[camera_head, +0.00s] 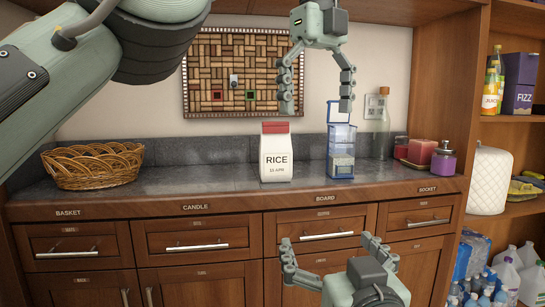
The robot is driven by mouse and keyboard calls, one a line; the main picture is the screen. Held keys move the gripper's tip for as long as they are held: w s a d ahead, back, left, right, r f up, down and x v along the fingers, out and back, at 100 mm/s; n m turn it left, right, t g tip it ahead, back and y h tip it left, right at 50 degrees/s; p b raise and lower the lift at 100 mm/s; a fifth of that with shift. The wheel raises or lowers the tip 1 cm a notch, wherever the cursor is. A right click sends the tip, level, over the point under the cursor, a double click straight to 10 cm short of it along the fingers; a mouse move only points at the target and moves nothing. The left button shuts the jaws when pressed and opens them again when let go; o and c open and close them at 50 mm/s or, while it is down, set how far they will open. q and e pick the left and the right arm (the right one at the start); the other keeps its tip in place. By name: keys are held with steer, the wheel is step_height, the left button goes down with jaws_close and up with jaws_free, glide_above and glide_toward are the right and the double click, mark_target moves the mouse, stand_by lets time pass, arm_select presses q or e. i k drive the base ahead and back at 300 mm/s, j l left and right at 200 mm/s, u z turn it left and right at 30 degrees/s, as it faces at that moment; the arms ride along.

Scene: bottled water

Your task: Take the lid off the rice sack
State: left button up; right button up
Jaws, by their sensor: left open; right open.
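The white rice sack (277,162) stands upright on the dark counter. Its red lid (275,128) sits on top. My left gripper (316,104) hangs from above with fingers spread and pointing down. It is open and empty, above and to the right of the sack. My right gripper (326,241) is low in the view, in front of the drawers, with fingers spread and pointing up. It is open and empty, below the counter edge in the picture. Neither gripper appears to touch the sack or lid.
A tall blue-framed container (341,142) stands just right of the sack. A wicker basket (92,166) sits at the counter's left. A bottle (381,137) and candles (422,151) stand at the right. The counter left of the sack is clear.

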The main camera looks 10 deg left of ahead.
mark_target(275, 151)
steer(key=i+j, duration=0.2)
steer(key=i, duration=0.3)
steer(key=i+j, duration=0.2)
steer(key=i, duration=0.3)
steer(key=i+j, duration=0.2)
steer(key=i, duration=0.3)
